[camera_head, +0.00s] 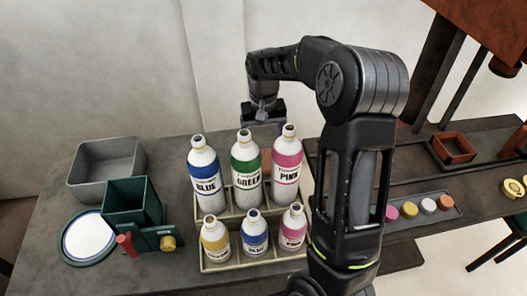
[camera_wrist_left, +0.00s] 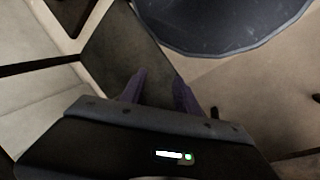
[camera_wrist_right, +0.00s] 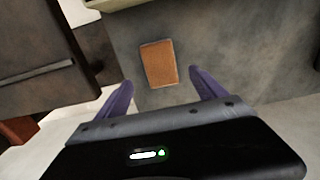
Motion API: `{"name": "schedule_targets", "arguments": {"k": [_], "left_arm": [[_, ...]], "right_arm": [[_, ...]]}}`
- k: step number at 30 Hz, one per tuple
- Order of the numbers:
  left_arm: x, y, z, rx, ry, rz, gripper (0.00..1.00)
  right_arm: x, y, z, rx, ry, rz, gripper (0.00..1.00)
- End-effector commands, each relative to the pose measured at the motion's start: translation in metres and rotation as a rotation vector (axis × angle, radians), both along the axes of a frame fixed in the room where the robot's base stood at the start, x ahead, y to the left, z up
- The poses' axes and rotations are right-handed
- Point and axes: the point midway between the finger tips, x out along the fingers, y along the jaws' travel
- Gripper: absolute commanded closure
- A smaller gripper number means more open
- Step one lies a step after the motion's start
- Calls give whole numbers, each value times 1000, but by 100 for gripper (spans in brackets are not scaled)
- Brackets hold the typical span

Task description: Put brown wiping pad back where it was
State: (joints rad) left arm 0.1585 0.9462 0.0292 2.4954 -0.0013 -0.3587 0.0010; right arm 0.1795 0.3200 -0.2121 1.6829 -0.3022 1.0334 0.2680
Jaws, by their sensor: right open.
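The brown wiping pad (camera_wrist_right: 159,63) lies flat on the grey tabletop in the right wrist view. My right gripper (camera_wrist_right: 162,77) is open, its purple fingers apart, with the pad showing between and beyond the fingertips. I see no contact between the fingers and the pad. In the head view my right gripper (camera_head: 263,112) is behind the tall bottles, and its fingertips are hidden. My left gripper (camera_wrist_left: 158,90) has its fingers apart and nothing between them, over a dark flat surface and the floor. It is not in the head view.
A rack (camera_head: 237,226) of bottles stands in front of my right gripper, with a blue-label bottle (camera_head: 206,181) and a pink-label bottle (camera_head: 287,170). A grey bin (camera_head: 105,165), green box (camera_head: 133,203) and white plate (camera_head: 90,236) are at left. Colored caps (camera_head: 409,210) are at right.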

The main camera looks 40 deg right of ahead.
Motion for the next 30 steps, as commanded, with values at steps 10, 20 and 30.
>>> {"name": "schedule_targets", "arguments": {"k": [10, 20, 30], "left_arm": [[0, 0, 1, 0, 0, 0, 62], [0, 0, 1, 0, 0, 0, 62], [0, 0, 1, 0, 0, 0, 62]], "right_arm": [[0, 0, 44, 0, 0, 1, 20], [0, 0, 44, 0, 1, 1, 20], [0, 0, 44, 0, 1, 0, 20]]}}
